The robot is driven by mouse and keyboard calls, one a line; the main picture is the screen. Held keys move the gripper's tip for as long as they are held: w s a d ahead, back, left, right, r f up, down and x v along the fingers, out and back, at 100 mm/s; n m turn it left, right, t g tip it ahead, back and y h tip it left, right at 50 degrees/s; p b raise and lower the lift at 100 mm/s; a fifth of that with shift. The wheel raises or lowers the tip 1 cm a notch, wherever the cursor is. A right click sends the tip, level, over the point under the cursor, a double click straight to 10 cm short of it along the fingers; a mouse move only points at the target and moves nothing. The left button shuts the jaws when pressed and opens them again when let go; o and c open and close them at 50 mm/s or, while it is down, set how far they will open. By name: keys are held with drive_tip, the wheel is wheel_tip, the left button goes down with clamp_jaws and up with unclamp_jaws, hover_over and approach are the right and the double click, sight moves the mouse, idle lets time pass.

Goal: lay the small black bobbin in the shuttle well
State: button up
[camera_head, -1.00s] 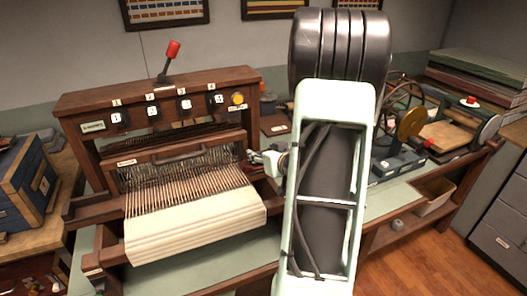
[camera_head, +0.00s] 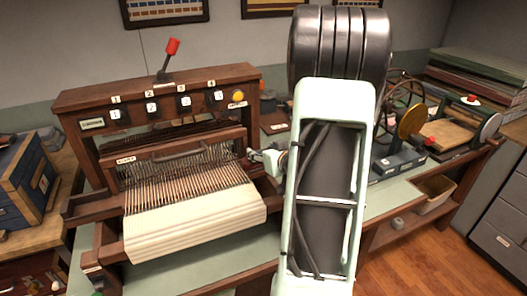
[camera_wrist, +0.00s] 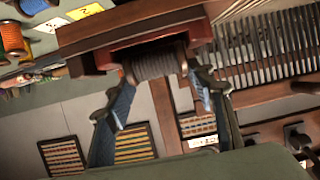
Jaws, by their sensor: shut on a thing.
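The small black bobbin (camera_wrist: 158,64) shows in the wrist view as a dark ribbed spool between my two fingertips. My gripper (camera_wrist: 160,78) is shut on it, one finger on each side. A reddish-brown wooden piece (camera_wrist: 120,36) lies just beyond the bobbin and looks like the shuttle. I cannot tell whether the bobbin touches it or is inside a well. In the head view, my gripper (camera_head: 262,160) is at the right side of the loom, small and partly hidden by my arm; the bobbin cannot be made out there.
The wooden loom (camera_head: 165,88) with its cream cloth (camera_head: 195,220) stands left of my arm. Metal heddles (camera_wrist: 265,45) are close on the right in the wrist view. Colored thread spools (camera_wrist: 14,40) are at its upper left. A wheel-like winder (camera_head: 410,122) stands right of my arm.

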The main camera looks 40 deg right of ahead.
drive_tip(key=shift+f+b, duration=0.3)
drive_tip(key=shift+b, duration=0.05)
idle(0.5)
drive_tip(key=o, duration=1.2)
drive_tip(key=shift+c, duration=0.2)
drive_tip(key=v, duration=1.2)
